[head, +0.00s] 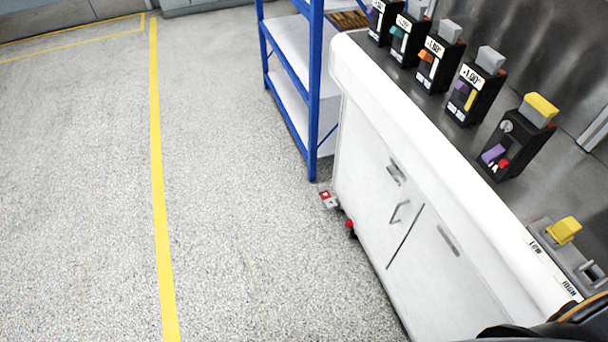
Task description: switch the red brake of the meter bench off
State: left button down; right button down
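The meter bench (365,140) is a white cabinet with doors and a dark top, on the right. Neither gripper shows; only a dark, orange-banded part of my own body cuts into the bottom right corner.
Several black meter units (475,88) stand in a row on the bench top. A grey holder with a yellow block (564,230) sits near the LOW and HIGH labels. A blue-framed shelf (313,100) stands behind the bench. The speckled floor left of the bench is clear, with a yellow line (160,190).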

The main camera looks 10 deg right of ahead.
aim_at(329, 200)
jog(key=i+j, duration=0.1)
jog(key=i, duration=0.35)
jog(key=i+j+u, duration=0.1)
jog(key=i, duration=0.35)
